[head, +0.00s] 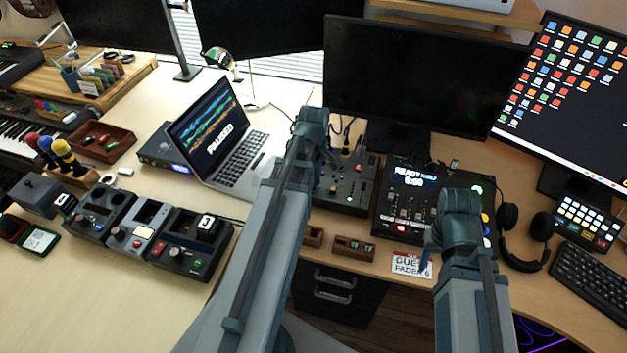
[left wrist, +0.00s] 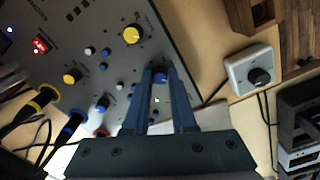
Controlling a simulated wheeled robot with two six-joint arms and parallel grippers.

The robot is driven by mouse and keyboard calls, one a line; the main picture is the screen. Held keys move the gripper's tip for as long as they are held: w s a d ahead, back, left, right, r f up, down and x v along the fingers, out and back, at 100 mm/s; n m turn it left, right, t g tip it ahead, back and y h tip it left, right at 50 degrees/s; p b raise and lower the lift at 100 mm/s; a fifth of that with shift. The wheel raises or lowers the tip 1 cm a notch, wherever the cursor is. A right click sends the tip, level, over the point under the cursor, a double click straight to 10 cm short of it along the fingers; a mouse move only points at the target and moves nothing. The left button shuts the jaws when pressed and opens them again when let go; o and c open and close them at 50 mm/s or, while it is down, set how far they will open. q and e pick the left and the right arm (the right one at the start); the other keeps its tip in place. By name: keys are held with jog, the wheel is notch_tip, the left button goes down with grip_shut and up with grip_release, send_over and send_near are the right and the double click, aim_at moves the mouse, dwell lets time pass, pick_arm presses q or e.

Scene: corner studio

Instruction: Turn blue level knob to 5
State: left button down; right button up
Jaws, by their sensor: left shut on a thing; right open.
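The blue level knob (left wrist: 160,78) is on the dark mixer panel (left wrist: 115,40) in the left wrist view. My left gripper (left wrist: 160,73) has its two fingers on either side of the knob and is shut on it. I cannot read the knob's setting. In the head view the mixer (head: 350,190) stands below the middle monitor, with my left gripper (head: 328,157) over its left part; the knob is hidden there. My right gripper (head: 428,250) is open and empty, near the front of the black control deck and the sign.
The control deck (head: 400,226) is right of the mixer, with a "GUEST FADER 6" sign (head: 411,263) before it. A laptop (head: 215,135) reads "PAUSED" at left. Headphones (head: 520,240) lie at right. Plugged cables (left wrist: 40,105) and a white box with a black knob (left wrist: 252,72) flank the gripper.

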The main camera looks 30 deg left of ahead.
pick_arm(q)
jog(key=m, duration=0.3)
jog(key=shift+m, duration=0.4)
jog(key=m, duration=0.3)
jog(key=shift+m, duration=0.3)
jog(key=m, duration=0.4)
jog(key=shift+m, duration=0.3)
jog(key=m, duration=0.3)
jog(key=shift+m, duration=0.3)
jog(key=m, duration=1)
jog(key=shift+m, duration=0.3)
